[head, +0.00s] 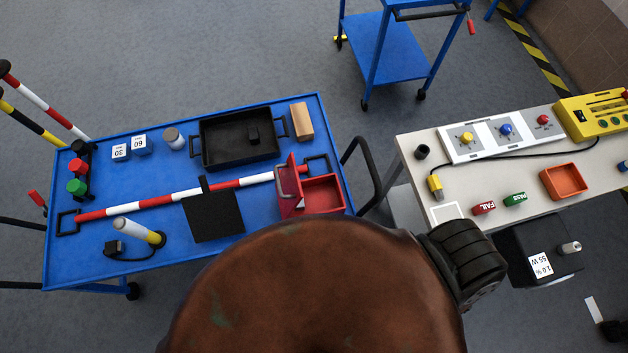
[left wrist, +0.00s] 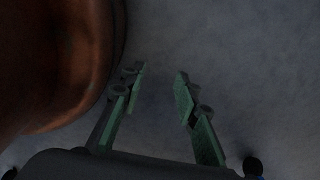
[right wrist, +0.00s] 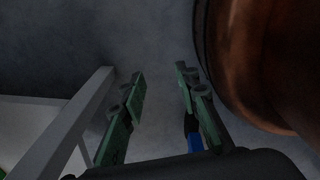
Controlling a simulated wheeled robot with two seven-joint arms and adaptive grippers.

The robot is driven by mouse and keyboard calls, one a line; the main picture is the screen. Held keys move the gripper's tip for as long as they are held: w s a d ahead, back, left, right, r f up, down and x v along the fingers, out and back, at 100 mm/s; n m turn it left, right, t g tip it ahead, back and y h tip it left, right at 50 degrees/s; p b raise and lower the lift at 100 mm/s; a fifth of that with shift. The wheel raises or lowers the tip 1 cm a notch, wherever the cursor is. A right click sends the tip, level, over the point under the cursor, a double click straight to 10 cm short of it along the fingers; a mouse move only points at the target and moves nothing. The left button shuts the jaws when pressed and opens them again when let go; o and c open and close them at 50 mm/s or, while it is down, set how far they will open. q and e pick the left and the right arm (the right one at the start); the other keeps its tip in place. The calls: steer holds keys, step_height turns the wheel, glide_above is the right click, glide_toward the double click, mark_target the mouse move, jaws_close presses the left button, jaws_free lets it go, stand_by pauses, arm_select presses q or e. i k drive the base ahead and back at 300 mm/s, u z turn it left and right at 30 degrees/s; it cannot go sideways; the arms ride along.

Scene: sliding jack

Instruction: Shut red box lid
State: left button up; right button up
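The red box (head: 322,194) sits near the right end of the blue cart in the head view. Its lid (head: 289,184) stands raised at the box's left side, with a handle on it, so the inside shows. My left gripper (left wrist: 158,82) shows in the left wrist view, open and empty above the floor. My right gripper (right wrist: 161,82) shows in the right wrist view, open and empty, with a pale table leg to its left. Neither gripper shows in the head view, where my brown body covers the lower middle. Neither wrist view shows the red box.
The blue cart (head: 80,262) also carries a red-white bar (head: 150,202) beside the box, a black plate (head: 213,216), a black tray (head: 205,158) and a wooden block (head: 302,121). A pale table (head: 465,190) with an orange bin (head: 563,181) stands right. A black cart handle (head: 366,165) lies between.

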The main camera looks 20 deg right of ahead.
mark_target(289, 192)
steer(key=z, duration=0.4)
steer(key=k, duration=1.45)
steer(key=z, duration=0.15)
steer(key=i, duration=0.75)
steer(key=z, duration=0.35)
